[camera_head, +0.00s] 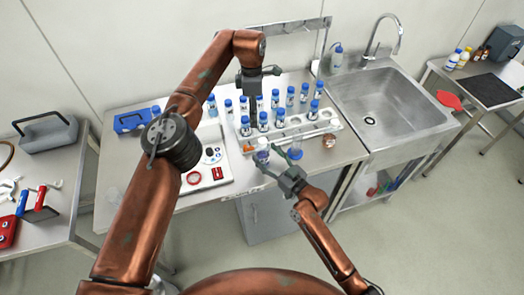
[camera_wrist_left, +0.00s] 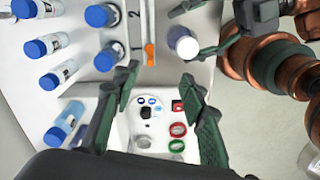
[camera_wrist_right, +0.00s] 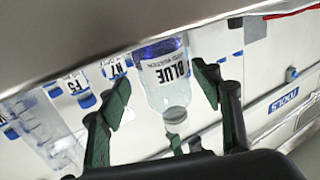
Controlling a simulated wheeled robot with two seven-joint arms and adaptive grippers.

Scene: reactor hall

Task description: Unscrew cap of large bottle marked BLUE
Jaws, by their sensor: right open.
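The large bottle marked BLUE (camera_wrist_right: 167,75) appears inverted in the right wrist view, its label readable and its pale cap (camera_wrist_right: 175,114) toward the bottom of the picture. In the head view the bottle (camera_head: 262,152) stands upright at the front edge of the bench, and its white cap (camera_wrist_left: 185,46) shows from above in the left wrist view. My right gripper (camera_head: 267,154) is open with its fingers either side of the bottle; contact cannot be told. My left gripper (camera_head: 250,90) is open and empty above the rack; its fingers (camera_wrist_left: 160,80) are apart.
Several small blue-capped bottles stand in and behind the white rack (camera_head: 322,128). A beaker with blue liquid (camera_head: 295,153) stands close right of my right gripper. A white device (camera_head: 207,180) lies to the left. A sink (camera_head: 385,105) is at the right.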

